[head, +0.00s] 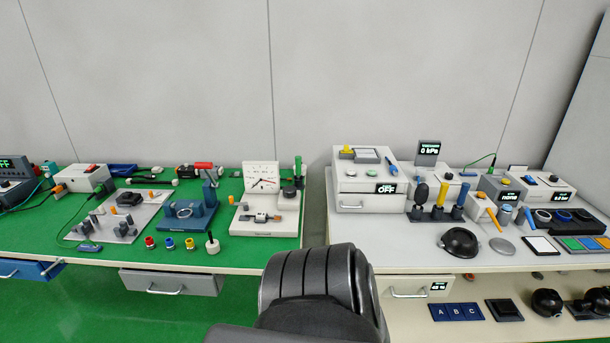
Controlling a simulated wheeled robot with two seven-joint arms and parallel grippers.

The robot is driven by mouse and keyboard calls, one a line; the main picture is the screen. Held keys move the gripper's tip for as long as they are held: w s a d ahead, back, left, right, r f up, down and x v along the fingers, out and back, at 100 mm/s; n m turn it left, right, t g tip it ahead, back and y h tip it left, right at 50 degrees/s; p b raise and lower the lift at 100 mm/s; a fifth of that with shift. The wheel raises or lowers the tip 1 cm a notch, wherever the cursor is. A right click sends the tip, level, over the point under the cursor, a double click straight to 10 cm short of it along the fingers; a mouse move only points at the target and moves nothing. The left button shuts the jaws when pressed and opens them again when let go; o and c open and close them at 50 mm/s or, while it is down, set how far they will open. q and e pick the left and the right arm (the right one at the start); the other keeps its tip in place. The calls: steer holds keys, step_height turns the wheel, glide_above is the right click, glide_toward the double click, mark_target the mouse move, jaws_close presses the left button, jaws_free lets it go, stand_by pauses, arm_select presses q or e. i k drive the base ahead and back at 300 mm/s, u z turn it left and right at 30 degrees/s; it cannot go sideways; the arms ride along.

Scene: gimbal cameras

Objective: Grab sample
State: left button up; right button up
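Nothing in the head view is clearly marked as the sample, and I cannot tell which item it is. Small candidates on the green bench (120,222) are a red ring piece (149,242), a blue one (169,243) and a yellow one (190,243), with a white piece with a dark peg (212,244) to their right. A grey and orange part (260,217) lies on the white gauge stand (264,229). Neither of my grippers is in view. A dark ribbed link of mine covers the bottom middle.
The white bench (400,230) at right holds an instrument box reading OFF (368,180), a black bowl (459,242) and a grey disc (502,246). A blue clamp fixture (187,213) stands on the green bench. A gap separates the benches.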

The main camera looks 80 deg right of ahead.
mark_target(261, 216)
steer(key=k, duration=0.8)
steer(key=z, duration=2.9)
steer(key=i, duration=0.15)
steer(key=u, duration=0.1)
